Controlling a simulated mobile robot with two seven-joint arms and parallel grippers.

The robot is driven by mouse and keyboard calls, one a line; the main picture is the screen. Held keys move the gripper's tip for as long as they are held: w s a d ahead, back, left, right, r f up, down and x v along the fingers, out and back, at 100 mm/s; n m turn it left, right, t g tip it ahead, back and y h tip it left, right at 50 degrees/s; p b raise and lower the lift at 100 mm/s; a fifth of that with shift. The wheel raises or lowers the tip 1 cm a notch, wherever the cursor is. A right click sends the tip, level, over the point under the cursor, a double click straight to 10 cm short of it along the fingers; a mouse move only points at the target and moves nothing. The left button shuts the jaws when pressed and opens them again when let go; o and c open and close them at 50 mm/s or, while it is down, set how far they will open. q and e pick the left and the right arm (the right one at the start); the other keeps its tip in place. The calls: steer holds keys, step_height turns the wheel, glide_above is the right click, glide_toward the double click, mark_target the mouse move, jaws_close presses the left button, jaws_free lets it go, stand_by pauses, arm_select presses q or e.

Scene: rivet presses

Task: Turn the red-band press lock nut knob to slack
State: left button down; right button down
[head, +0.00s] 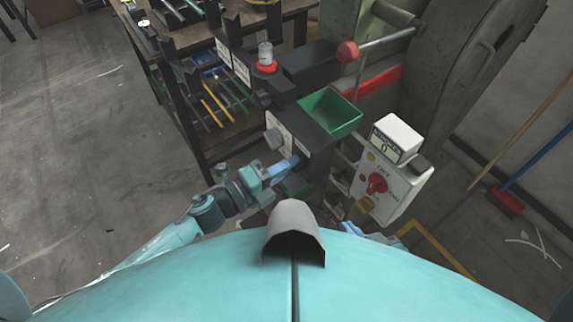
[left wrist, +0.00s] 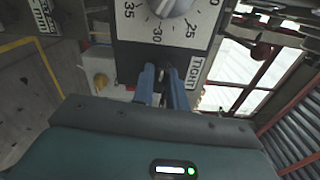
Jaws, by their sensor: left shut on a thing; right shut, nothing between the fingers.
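The press with a red band (head: 380,86) stands at centre right. Its white scale plate (head: 277,130) with a grey dial faces my left side. In the left wrist view the dial (left wrist: 170,6) sits above my gripper, and a TIGHT label (left wrist: 194,72) lies right beside it. My left gripper (head: 285,170) reaches the press front below the plate. In the left wrist view its blue fingers (left wrist: 161,88) are shut on the lock nut knob, which they mostly hide. My right gripper (head: 352,228) shows only as a small blue part beside my body, shut and empty.
A green bin (head: 330,112) sits on the press, with a red ball handle (head: 347,51) above. A switch box (head: 385,185) with a red knob and a counter (head: 397,138) reading 0 stands right. A workbench (head: 195,40) is at the back left. Floor is clear at left.

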arm_select(q)
steer(key=c, duration=1.4)
jaws_free()
steer(key=v, duration=1.3)
steer(key=shift+b, duration=0.45)
steer(key=shift+s+a, duration=0.1)
